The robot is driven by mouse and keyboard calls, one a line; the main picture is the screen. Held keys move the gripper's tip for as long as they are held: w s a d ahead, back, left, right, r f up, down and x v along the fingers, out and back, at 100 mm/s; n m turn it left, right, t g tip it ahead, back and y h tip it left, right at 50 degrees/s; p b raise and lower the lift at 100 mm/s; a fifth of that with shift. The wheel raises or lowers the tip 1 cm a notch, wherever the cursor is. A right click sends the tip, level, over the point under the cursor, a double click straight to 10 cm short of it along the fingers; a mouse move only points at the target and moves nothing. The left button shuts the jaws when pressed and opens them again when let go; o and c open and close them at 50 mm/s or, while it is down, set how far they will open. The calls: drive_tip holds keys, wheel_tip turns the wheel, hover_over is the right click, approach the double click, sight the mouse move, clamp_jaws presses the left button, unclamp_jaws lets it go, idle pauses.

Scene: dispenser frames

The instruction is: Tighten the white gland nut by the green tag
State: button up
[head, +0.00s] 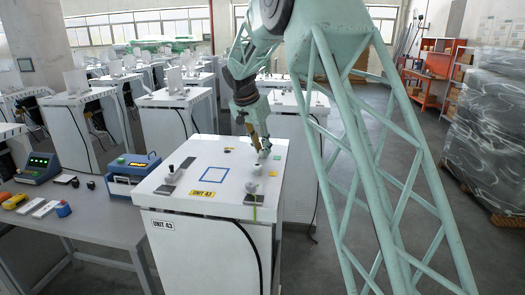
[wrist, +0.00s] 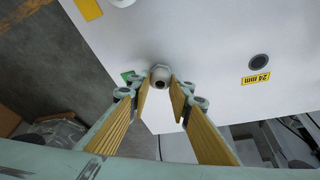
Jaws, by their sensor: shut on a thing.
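The white gland nut (wrist: 160,73), a rounded white fitting with a dark centre opening, sits on the white cabinet top near its edge in the wrist view. The green tag (wrist: 127,76) lies just to its left, partly hidden by a finger. My gripper (wrist: 160,86) has its yellow-padded fingertips on either side of the nut, shut on it. In the head view, my gripper (head: 262,148) points down at the far right part of the cabinet top (head: 198,205), and the nut is small there.
The wrist view shows a dark round fitting (wrist: 259,61) by a yellow "24 mm" label (wrist: 256,77) and a yellow tag (wrist: 88,9).

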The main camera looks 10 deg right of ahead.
drive_tip(key=shift+w+m+g+h, duration=0.1)
drive_tip(key=shift+m+g+h, duration=0.4)
drive_tip(key=shift+m, duration=1.4)
drive_tip(key=o, duration=0.8)
drive_tip(key=shift+o, duration=0.2)
drive_tip(key=v, duration=1.2)
drive_tip(key=shift+w, duration=0.2)
drive_tip(key=shift+s+d+r, duration=0.1)
drive_tip(key=shift+d+r, duration=0.05)
